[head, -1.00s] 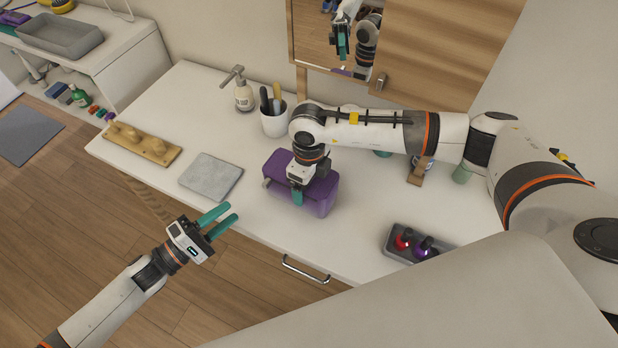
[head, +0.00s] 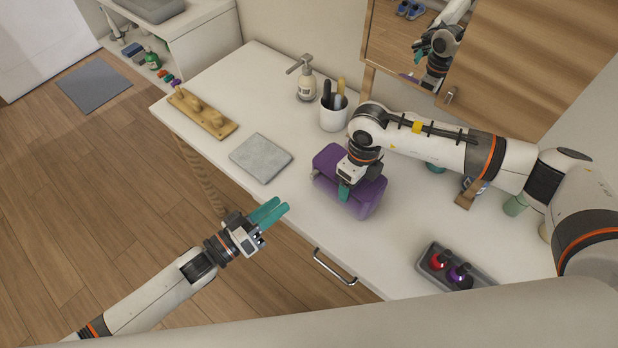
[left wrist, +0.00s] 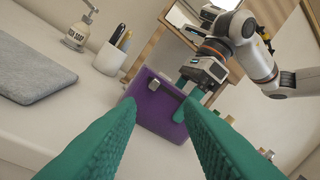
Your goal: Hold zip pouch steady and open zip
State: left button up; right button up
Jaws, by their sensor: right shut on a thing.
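The purple zip pouch (head: 358,203) stands on the white counter below my right arm. My right gripper (head: 344,190) is shut on the pouch from above, its teal fingers at the near side. In the left wrist view the pouch (left wrist: 158,112) shows a small grey tab (left wrist: 167,88) near its top edge, probably the zip pull. My left gripper (head: 272,212) is in front of the counter edge, to the left of the pouch and apart from it. Its two teal fingers are spread and empty in the left wrist view (left wrist: 160,135), pointing toward the pouch.
A grey slab (head: 261,158) lies left of the pouch. A white cup with tools (head: 333,117) and a soap bottle (head: 306,85) stand behind. A grey tray (head: 483,283) with red and purple bottles is at the right. A drawer handle (head: 335,267) juts out in front.

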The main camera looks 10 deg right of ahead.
aim_at(311, 178)
pick_arm(q)
jog(key=w+d+m, duration=0.2)
jog(key=w+d+m+t+y, duration=0.1)
jog(key=w+d, duration=0.1)
jog(key=d, duration=0.1)
jog(key=w+d+m, duration=0.2)
jog(key=d, duration=0.1)
jog(key=shift+w+d+r+m+y, duration=0.1)
jog(key=shift+d+r+m+y, duration=0.05)
jog(key=shift+d+m+y, duration=0.2)
jog(key=shift+a, duration=0.1)
dwell(0.3)
grip_shut()
